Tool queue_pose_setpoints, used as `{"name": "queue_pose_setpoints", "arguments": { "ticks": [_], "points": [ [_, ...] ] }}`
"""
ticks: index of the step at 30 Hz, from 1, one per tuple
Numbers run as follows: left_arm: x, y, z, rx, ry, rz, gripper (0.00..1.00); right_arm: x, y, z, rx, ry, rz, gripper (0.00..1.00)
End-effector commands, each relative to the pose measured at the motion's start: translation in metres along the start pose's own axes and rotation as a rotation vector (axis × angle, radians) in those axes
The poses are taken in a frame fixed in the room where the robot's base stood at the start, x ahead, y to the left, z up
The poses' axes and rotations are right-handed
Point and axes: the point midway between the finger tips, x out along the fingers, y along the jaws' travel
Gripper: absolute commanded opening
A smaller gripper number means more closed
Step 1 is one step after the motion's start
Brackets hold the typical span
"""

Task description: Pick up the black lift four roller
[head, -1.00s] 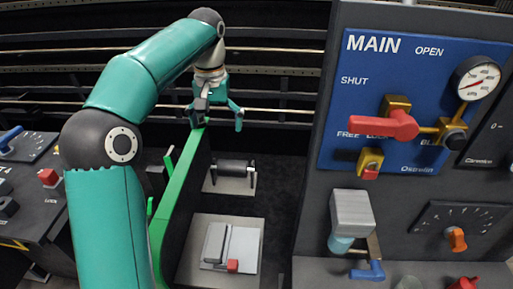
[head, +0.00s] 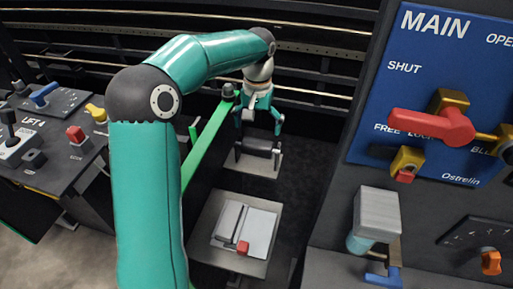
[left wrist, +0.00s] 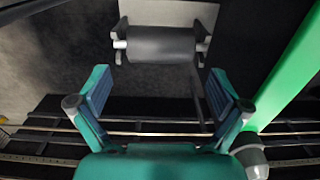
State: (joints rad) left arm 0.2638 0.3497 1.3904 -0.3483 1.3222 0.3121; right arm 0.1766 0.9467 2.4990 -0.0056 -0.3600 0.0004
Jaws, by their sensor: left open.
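In the left wrist view the roller (left wrist: 160,45) shows as a dark cylinder with pale shaft ends resting in two side brackets. My left gripper (head: 259,118) hangs above the roller, its teal fingers spread. In the left wrist view the open fingers of my left gripper (left wrist: 164,86) stand on either side with nothing between them, and the roller is beyond the tips. My right gripper is not in view.
A green rail (head: 207,142) runs close along the left of the roller. A blue MAIN panel (head: 420,90) with a red handle stands at the right. A lever console (head: 50,140) is at the left.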

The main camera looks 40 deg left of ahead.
Motion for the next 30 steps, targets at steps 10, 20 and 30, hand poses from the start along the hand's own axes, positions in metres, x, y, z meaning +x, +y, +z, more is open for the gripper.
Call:
{"name": "queue_pose_setpoints", "arguments": {
  "ticks": [10, 20, 30],
  "points": [
    [0.034, -0.002, -0.003, 0.000, -0.004, -0.001, 1.00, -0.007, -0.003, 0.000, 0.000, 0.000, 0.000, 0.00],
    [0.055, -0.001, -0.003, 0.001, 0.001, 0.000, 1.00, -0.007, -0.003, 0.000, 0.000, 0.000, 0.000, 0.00],
    [0.054, -0.001, -0.003, 0.001, 0.001, 0.000, 0.60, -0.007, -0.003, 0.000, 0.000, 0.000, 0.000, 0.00]
  ]
}}
